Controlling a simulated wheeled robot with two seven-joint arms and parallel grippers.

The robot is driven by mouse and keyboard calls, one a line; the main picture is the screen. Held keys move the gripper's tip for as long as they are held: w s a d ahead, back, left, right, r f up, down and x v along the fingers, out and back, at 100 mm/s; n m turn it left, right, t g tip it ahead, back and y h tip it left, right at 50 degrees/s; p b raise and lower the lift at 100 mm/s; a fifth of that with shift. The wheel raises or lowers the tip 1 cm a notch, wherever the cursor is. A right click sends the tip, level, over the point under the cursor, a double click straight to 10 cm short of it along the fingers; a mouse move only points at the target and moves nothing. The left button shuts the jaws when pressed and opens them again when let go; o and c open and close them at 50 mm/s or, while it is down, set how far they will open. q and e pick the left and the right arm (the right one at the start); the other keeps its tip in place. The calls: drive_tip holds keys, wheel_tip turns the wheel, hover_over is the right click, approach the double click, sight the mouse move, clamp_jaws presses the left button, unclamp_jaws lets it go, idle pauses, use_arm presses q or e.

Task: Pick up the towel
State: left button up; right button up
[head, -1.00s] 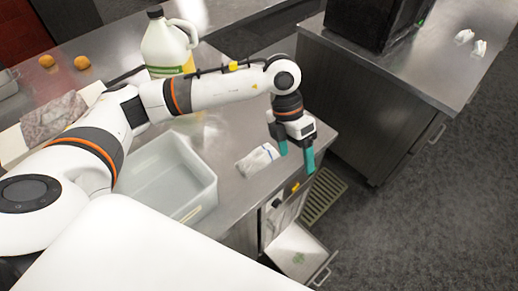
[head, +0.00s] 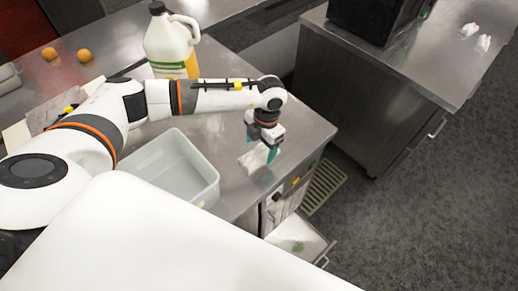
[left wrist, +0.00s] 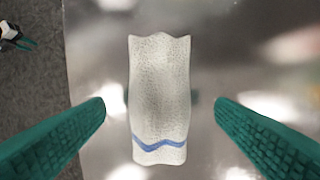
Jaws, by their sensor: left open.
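The towel (left wrist: 160,95) is white with a blue wavy stripe near one end. In the left wrist view it lies on the steel counter between the two teal fingers, touching neither. In the head view the towel (head: 254,158) lies near the counter's right end, partly hidden by my left gripper. My left gripper (head: 261,152) is open and empty, pointing down above the towel. It also shows in the left wrist view (left wrist: 160,112), with a finger on each side.
A clear plastic bin (head: 206,190) stands left of the towel on the counter (head: 225,133). A large jug (head: 167,45) and two orange fruits (head: 84,56) stand farther back. An open drawer (head: 300,238) sits below the counter's edge. Another counter (head: 425,65) stands at the right.

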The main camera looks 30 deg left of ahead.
sight(260, 151)
use_arm(q)
drive_tip(key=shift+s+f, duration=0.2)
drive_tip(key=shift+f, duration=0.95)
use_arm(e)
drive_tip(key=shift+a+r, duration=0.25)
drive_tip(key=shift+r, duration=0.25)
